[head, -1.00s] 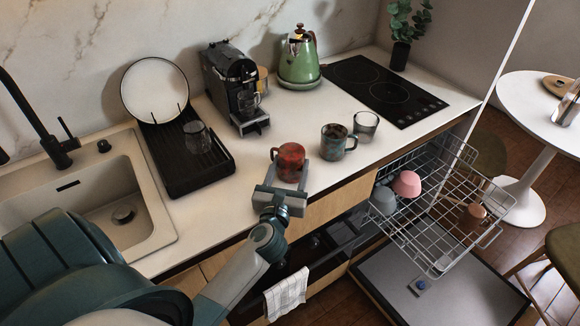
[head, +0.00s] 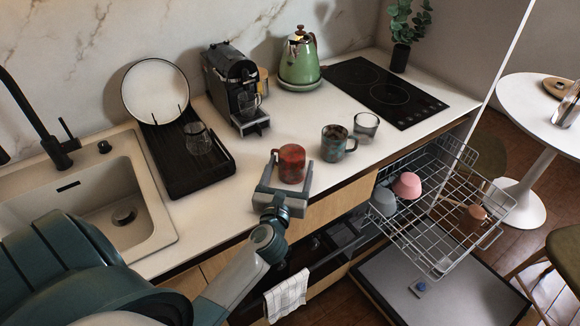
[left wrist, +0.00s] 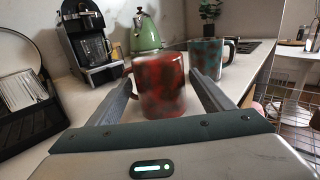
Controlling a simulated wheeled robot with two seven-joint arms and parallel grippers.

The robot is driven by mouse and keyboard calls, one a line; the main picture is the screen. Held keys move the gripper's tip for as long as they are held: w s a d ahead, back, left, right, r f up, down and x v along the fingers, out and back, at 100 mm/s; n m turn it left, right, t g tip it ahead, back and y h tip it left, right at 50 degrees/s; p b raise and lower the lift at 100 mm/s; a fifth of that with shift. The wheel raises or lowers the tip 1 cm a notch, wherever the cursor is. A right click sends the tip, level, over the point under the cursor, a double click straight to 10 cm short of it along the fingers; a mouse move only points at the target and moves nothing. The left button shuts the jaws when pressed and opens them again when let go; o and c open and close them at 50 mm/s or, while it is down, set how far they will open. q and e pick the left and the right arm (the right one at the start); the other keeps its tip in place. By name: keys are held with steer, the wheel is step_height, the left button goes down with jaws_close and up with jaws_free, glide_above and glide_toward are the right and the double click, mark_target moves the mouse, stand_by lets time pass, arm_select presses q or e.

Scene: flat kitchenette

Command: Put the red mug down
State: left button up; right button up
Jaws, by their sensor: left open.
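The red mug (head: 291,163), mottled with dark patches, stands upright on the white countertop (head: 225,212) near its front edge. In the left wrist view the red mug (left wrist: 159,86) is straight ahead, its handle toward the left. My left gripper (head: 290,170) is open, with one finger on each side of the mug. In the left wrist view a gap shows between the mug and the fingers of the left gripper (left wrist: 165,95), at least on the right side. My right gripper is not in view.
A teal and brown mug (head: 334,144) and a clear glass (head: 366,125) stand just right of the red mug. A coffee machine (head: 235,88), a green kettle (head: 299,62) and a black drying rack (head: 190,160) are behind and left. An open dishwasher rack (head: 425,215) lies to the right.

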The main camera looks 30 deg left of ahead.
arm_select(q)
steer(key=shift+d+f, duration=0.15)
steer(key=shift+f, duration=0.25)
steer(key=b+v, duration=0.1)
steer(key=v, duration=0.6)
steer(key=b+v, duration=0.1)
steer(key=v, duration=0.2)
steer(key=shift+s+r+b, duration=0.25)
steer(key=shift+b, duration=0.05)
steer(key=shift+s+d+r, duration=0.2)
steer(key=shift+s+d, duration=0.05)
steer(key=shift+s, duration=0.4)
